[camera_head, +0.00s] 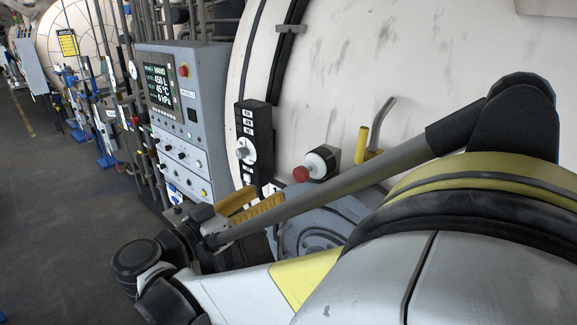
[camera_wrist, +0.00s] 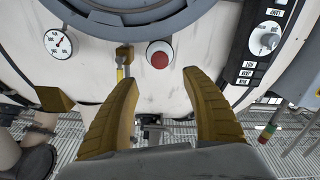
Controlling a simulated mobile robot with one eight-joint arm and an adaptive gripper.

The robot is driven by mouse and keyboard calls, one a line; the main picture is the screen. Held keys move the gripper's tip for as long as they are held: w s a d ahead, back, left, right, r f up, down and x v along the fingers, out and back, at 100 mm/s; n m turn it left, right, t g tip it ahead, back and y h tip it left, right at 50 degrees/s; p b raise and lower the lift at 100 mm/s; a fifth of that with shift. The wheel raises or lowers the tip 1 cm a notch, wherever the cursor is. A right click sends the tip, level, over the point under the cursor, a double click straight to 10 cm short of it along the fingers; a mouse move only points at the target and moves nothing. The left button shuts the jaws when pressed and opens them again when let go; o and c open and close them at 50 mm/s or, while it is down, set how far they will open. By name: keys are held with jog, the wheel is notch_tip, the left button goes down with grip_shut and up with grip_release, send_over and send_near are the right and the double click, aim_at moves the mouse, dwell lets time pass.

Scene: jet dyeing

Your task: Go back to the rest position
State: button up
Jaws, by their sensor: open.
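My gripper (camera_wrist: 157,95) shows in the wrist view with its two yellow fingers spread wide apart and nothing between them. In the head view my gripper (camera_head: 250,207) is partly hidden behind my own arm links, in front of the big pale vessel (camera_head: 370,60). A red push button (camera_wrist: 160,59) with a white collar is on the vessel, beyond the fingertips. The same red button (camera_head: 301,174) shows in the head view, just right of the gripper. No contact between the fingers and the button is visible.
A grey control panel (camera_head: 178,130) with a lit display stands left of the vessel. Dark open floor (camera_head: 60,210) lies at left.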

jog(key=d+f+n+g+y+b, duration=0.4)
jog(key=d+f+b, duration=0.7)
jog(key=d, duration=0.8)
jog(key=s+d+f+g+y+b, duration=0.1)
jog(key=s+d+f+y+b, duration=0.2)
jog(key=s+f, duration=0.5)
jog(key=s+d+f+g+y+b, duration=0.2)
jog(key=s+d+f+y+b, duration=0.2)
jog(key=f, duration=1)
jog(key=s+d+b, duration=0.1)
jog(key=s+b, duration=0.2)
jog(key=shift+s+n, duration=0.3)
jog(key=shift+s, duration=0.1)
jog(key=shift+d, duration=0.1)
